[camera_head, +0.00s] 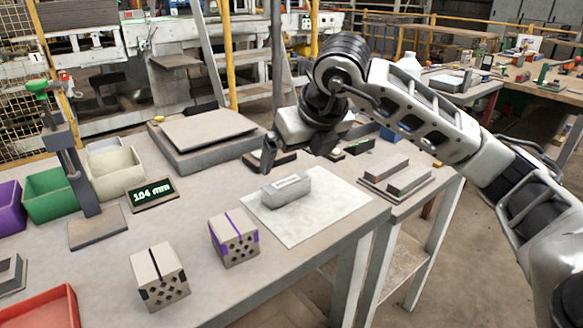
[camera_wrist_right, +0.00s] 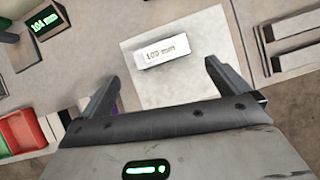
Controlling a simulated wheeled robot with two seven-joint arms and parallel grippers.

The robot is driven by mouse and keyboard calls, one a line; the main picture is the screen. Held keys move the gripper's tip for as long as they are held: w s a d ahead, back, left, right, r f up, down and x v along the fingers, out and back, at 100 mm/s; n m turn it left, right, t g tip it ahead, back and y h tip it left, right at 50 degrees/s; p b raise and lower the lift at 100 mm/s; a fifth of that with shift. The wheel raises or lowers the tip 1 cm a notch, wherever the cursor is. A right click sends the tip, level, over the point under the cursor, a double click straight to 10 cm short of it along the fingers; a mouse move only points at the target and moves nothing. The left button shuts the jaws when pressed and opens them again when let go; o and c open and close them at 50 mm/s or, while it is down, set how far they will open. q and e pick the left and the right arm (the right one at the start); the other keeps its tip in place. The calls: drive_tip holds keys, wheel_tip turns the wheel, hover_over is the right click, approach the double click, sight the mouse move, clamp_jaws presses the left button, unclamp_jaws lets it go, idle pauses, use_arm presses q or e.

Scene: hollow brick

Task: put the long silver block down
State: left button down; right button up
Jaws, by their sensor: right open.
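The long silver block (camera_head: 286,190) lies on a white sheet (camera_head: 325,215) on the table, with a label on its top. It also shows in the right wrist view (camera_wrist_right: 161,52), resting on the sheet (camera_wrist_right: 170,90), just beyond the fingertips. My right gripper (camera_head: 287,158) is above and behind the block in the head view. In the right wrist view my right gripper (camera_wrist_right: 162,80) has its two fingers spread wide, with nothing between them and a gap to the block. My left gripper is not in view.
Two hollow bricks, one with purple marks (camera_head: 234,238) and one with black marks (camera_head: 160,276), stand left of the sheet. A 104 mm display (camera_head: 151,194), a gauge stand (camera_head: 97,230) and coloured bins (camera_head: 56,194) are further left. A slotted tray (camera_head: 397,181) is at the right.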

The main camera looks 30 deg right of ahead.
drive_tip(key=v, duration=0.4)
drive_tip(key=shift+f, duration=0.1)
idle(0.4)
